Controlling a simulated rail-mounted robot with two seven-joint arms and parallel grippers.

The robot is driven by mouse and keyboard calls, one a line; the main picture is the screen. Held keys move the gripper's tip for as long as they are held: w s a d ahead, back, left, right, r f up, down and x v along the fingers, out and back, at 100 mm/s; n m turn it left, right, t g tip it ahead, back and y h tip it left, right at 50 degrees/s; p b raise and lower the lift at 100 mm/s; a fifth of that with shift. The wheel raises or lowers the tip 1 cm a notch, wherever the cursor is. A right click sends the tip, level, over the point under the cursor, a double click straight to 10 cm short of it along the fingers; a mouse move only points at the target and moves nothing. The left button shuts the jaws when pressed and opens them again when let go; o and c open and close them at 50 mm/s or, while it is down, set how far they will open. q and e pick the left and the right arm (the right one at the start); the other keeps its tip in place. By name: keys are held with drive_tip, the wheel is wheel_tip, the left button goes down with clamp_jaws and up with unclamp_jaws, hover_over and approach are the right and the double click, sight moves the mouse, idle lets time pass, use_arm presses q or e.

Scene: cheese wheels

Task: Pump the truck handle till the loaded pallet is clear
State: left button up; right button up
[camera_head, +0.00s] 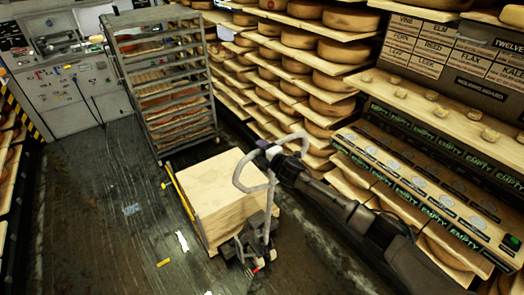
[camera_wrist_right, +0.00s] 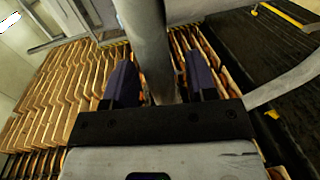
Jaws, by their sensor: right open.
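The pallet truck (camera_head: 247,250) stands on the dark floor near the middle of the head view. Its looped grey handle (camera_head: 238,172) rises above its body. A pale wooden block-like load (camera_head: 215,195) sits in front of the truck; the pallet and forks under it are mostly hidden, so I cannot tell its height off the floor. My right gripper (camera_head: 264,150) is at the top of the handle loop. In the right wrist view, its two dark fingers (camera_wrist_right: 160,82) stand apart with the grey handle tube (camera_wrist_right: 144,32) between them. My left gripper is out of view.
A tall metal rack (camera_head: 165,85) stands behind the load. Shelves of cheese wheels (camera_head: 298,38) line the right, with a sloped labelled counter (camera_head: 420,185) nearer. A grey control cabinet (camera_head: 65,85) is at the back left. The floor (camera_head: 110,220) left of the truck is mostly clear.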

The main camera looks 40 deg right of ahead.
drive_tip(key=shift+w, duration=0.2)
clamp_jaws()
idle(0.5)
